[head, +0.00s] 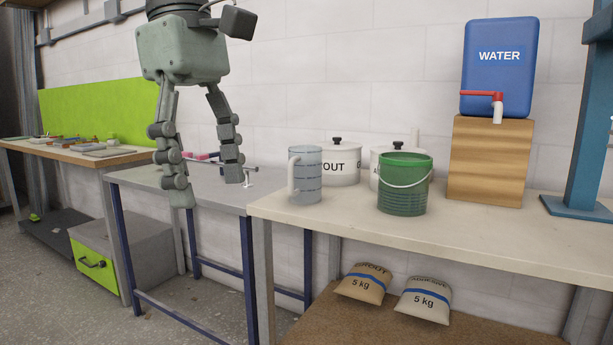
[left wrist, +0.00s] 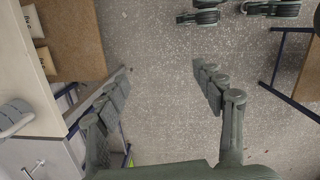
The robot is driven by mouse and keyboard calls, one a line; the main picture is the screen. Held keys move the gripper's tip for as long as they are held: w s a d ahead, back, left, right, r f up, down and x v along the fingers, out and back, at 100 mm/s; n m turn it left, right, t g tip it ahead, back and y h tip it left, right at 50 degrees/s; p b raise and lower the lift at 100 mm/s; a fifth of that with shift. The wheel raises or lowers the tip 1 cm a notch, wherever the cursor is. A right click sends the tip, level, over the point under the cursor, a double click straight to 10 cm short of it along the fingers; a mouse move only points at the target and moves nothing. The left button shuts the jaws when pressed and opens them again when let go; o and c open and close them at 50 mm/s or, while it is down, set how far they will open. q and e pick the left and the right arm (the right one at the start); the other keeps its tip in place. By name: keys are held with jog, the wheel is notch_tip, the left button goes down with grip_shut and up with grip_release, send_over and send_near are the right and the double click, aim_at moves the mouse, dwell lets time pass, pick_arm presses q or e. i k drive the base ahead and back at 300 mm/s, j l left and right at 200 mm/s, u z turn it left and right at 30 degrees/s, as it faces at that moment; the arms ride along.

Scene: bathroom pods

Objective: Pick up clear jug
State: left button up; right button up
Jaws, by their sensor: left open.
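The clear jug (head: 306,176) stands upright near the left end of the beige worktop. It is bluish and see-through, with measuring marks and a pale handle on its left side. In the left wrist view the jug (left wrist: 14,114) shows at the left edge, partly cut off. My left gripper (head: 209,189) points down with its fingers spread, open and empty, to the left of the jug and apart from it. In the left wrist view the gap between the fingers (left wrist: 162,78) shows only floor. My right gripper is not seen.
A green bucket (head: 404,186) stands right of the jug. White pots, one marked GROUT (head: 341,166), stand behind. A blue water container (head: 498,75) sits on a wooden block (head: 490,160). A lower grey table (head: 205,190) adjoins on the left. The worktop's front (head: 450,235) is clear.

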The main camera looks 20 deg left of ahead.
aim_at(305, 166)
jog(key=i+j, duration=0.25)
jog(key=i, duration=0.25)
jog(key=i+j, duration=0.25)
jog(key=i, duration=0.2)
jog(key=i+j, duration=0.2)
jog(key=i, duration=0.3)
